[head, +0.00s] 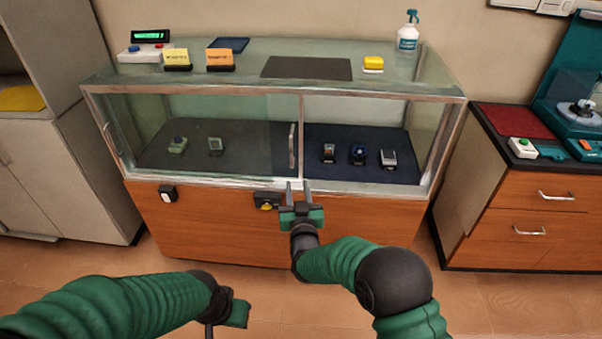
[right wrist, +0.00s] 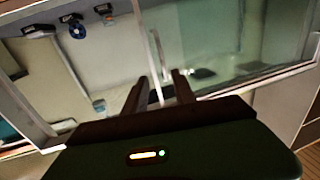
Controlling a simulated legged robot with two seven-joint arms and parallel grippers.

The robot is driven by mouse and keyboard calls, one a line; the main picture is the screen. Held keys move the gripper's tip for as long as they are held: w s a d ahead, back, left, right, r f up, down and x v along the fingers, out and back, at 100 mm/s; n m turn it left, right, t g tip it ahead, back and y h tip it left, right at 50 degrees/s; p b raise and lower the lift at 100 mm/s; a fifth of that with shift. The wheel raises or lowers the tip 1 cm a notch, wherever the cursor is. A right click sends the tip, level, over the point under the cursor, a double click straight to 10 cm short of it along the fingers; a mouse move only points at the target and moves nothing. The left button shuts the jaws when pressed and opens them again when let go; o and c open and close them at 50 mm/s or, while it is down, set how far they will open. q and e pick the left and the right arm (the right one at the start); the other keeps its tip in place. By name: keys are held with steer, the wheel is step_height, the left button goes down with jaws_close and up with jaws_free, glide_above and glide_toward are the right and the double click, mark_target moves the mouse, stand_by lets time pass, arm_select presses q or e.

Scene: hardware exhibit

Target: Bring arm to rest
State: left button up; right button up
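My right gripper (head: 298,189) is in front of the lower front frame of the glass display case (head: 365,95). Its two fingers are apart with nothing gripped, and they also show in the right wrist view (right wrist: 158,92). An upright door handle (head: 292,146) stands just above the fingertips in the head view. In the right wrist view the handle (right wrist: 157,55) appears beyond the gap between the fingers. My left gripper (head: 238,313) is low at the bottom of the head view, short of the case; its fingers cannot be made out.
Several small devices, such as a dark watch (head: 358,154), sit inside the case. A spray bottle (head: 408,32), yellow block (head: 373,64) and dark mat (head: 307,68) are on top. A wooden cabinet (head: 530,215) stands right. Floor (head: 200,275) before the case is clear.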

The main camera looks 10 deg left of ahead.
steer(key=shift+s+r, duration=0.1)
steer(key=s+d+f+g+h, duration=0.15)
steer(key=s+d+g, duration=0.25)
steer(key=s+d, duration=0.45)
steer(key=s+d+f+g+h, duration=0.1)
steer(key=s+d+f+g, duration=0.3)
steer(key=d, duration=0.7)
steer(key=s+d+f+m+g+h, duration=0.1)
steer(key=s+d+g, duration=0.3)
steer(key=s, duration=0.7)
steer(key=s+d+f+m+g+h, duration=0.1)
steer(key=s+d+m+g, duration=0.15)
steer(key=s+d, duration=0.6)
steer(key=w+a+p+v, duration=0.2)
steer(key=p+v, duration=1.5)
steer(key=p, duration=0.1)
steer(key=shift+r+n, duration=0.35)
steer(key=shift+r, duration=0.25)
steer(key=shift+a, duration=0.1)
steer(key=shift+s, duration=0.1)
